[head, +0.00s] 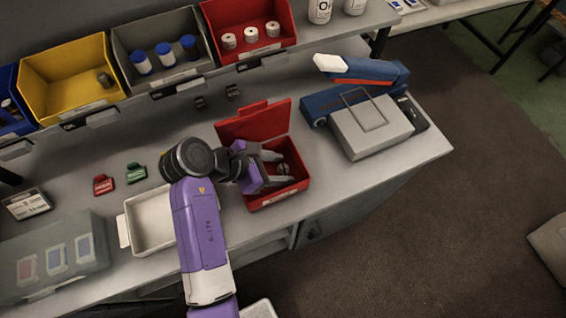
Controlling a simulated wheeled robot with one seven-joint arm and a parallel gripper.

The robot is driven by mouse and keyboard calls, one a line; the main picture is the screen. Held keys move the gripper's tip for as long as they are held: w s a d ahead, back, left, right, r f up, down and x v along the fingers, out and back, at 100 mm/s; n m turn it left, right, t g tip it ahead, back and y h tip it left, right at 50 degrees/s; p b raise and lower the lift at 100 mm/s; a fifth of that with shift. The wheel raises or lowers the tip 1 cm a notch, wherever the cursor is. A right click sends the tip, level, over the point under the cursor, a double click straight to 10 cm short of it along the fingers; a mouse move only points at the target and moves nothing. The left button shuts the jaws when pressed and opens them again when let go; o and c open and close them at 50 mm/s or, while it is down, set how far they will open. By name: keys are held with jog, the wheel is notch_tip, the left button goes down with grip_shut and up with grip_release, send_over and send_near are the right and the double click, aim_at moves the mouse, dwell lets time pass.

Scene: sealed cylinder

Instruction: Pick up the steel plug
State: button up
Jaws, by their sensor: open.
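A small grey metallic piece (284,168), which looks like the steel plug, lies in the open red box (275,199) on the bench. My gripper (282,168) is over this box, pointing right, with its two fingers spread. The piece shows between or just beyond the fingertips. I cannot tell whether they touch it. My gripper and arm hide the left part of the box's inside.
A white tray (128,216) lies left of my arm, with red (104,185) and green (136,173) tags behind it. Yellow (62,109), grey (124,71) and red (283,48) bins line the back shelf. A blue and grey device (368,128) stands right of the box.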

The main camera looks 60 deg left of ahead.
grip_shut()
jog(key=shift+r, duration=0.1)
dwell(0.3)
